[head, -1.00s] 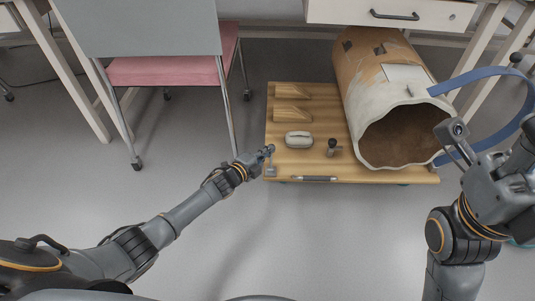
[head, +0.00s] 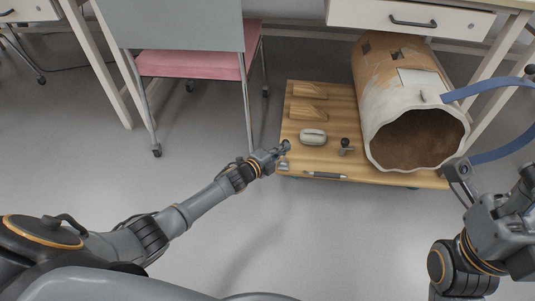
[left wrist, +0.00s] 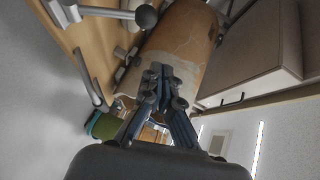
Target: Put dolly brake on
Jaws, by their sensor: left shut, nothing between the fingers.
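The wooden dolly (head: 312,160) stands on the floor in the head view. On its deck is a short upright lever with a black knob (head: 345,142). A small metal fitting (head: 283,166) sits at its front left corner; I cannot tell which part is the brake. My left gripper (head: 285,147) is shut and empty at the dolly's left edge, just above that corner. In the left wrist view its fingers (left wrist: 163,85) are together, with a knobbed rod (left wrist: 146,17) beyond them. My right gripper (head: 462,172) is near the dolly's front right corner; its fingers are unclear.
A large cracked clay vessel (head: 384,80) lies on the dolly, its open end forward. Two wooden wedges (head: 308,112) and a grey rounded object (head: 313,136) lie left of it. A pink chair (head: 190,64) stands left. Front floor is clear.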

